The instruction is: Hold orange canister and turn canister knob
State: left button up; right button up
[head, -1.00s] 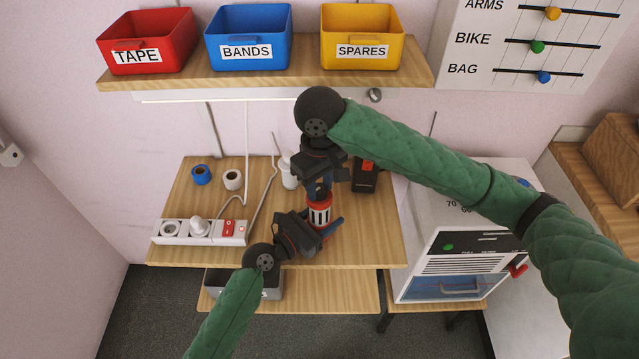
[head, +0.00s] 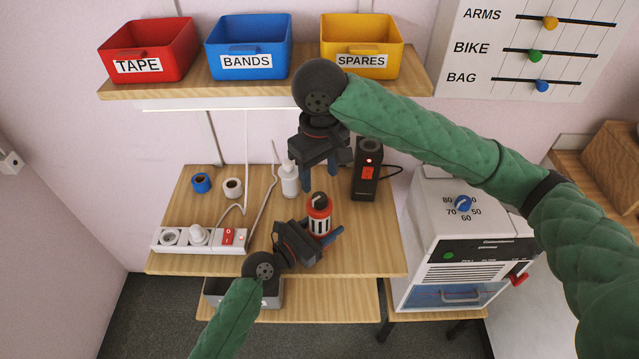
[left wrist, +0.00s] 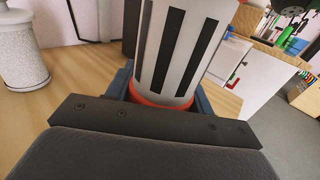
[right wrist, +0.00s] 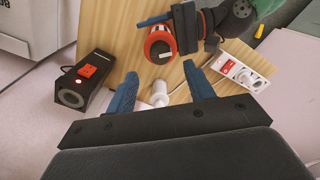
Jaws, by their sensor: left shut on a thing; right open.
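The orange canister (head: 319,224) stands upright near the front of the wooden table, with a white and black striped band. Its black knob (head: 320,200) faces up in the head view. My left gripper (head: 323,236) is shut around the canister's body from the front. The striped band fills the upper middle of the left wrist view (left wrist: 180,50), with blue fingers on both sides. My right gripper (head: 319,180) is open and empty above the knob, fingers pointing down. In the right wrist view the canister top (right wrist: 160,42) lies beyond the open fingers, apart from them.
A white bottle (head: 289,180) and a black device with a red switch (head: 367,172) stand behind the canister. A power strip (head: 200,238) and two tape rolls (head: 232,188) lie left. The bin shelf (head: 270,78) is close behind my right wrist.

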aim_at(320, 197)
jog(key=shift+r, duration=2.7)
pick_arm(q)
jog(key=o, duration=1.5)
jog(key=shift+c, duration=0.2)
